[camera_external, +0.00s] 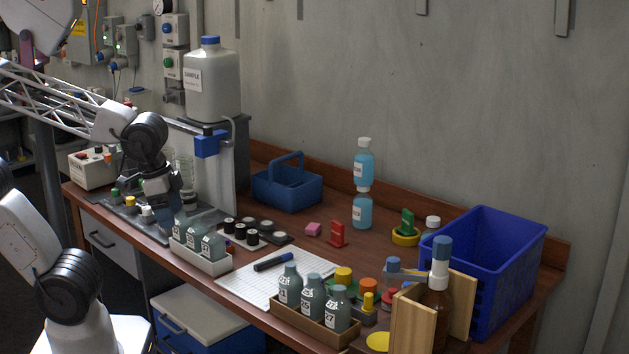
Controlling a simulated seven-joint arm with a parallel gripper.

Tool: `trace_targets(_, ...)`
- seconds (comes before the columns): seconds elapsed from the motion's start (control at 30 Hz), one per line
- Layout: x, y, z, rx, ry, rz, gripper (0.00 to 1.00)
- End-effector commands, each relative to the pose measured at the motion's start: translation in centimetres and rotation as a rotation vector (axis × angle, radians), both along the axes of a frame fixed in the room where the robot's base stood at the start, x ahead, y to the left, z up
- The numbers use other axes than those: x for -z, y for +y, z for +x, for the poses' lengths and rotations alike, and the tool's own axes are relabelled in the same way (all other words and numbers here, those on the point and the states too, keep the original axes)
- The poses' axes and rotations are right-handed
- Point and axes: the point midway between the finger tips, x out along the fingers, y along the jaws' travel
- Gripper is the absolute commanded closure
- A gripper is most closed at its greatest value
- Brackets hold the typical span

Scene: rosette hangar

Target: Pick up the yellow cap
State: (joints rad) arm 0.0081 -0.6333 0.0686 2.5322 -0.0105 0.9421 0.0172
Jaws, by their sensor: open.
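A yellow round cap-like piece (343,274) stands among coloured pieces behind the front row of bottles. A flat yellow disc (378,342) lies at the table's front edge, partly hidden by a wooden holder. I cannot tell for certain which of them is the yellow cap. My gripper (166,212) is open at the left end of the table, pointing down, close to the bottles in the white tray (208,264). It is far to the left of both yellow pieces. Its fingertips are small and partly lost against the dark background.
Bottles in a brown tray (296,328) stand in front of the yellow piece. A brown bottle with a blue cap (441,248) stands by the wooden holder (412,318). A blue crate (490,255) is at the right. A white grid sheet (262,287) holds a dark marker (273,261).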

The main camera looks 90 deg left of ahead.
Motion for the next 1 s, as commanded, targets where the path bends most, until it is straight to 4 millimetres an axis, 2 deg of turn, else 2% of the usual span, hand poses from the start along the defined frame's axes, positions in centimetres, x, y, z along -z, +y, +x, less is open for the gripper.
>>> trace_targets(0.67,0.1,0.0,0.2,-0.009,0.005,-0.008,0.23)
trace_targets(0.87,0.5,-0.1,1.5,-0.076,0.043,-0.063,0.23)
trace_targets(1.0,1.0,-0.1,3.4,-0.168,0.089,-0.138,0.23)
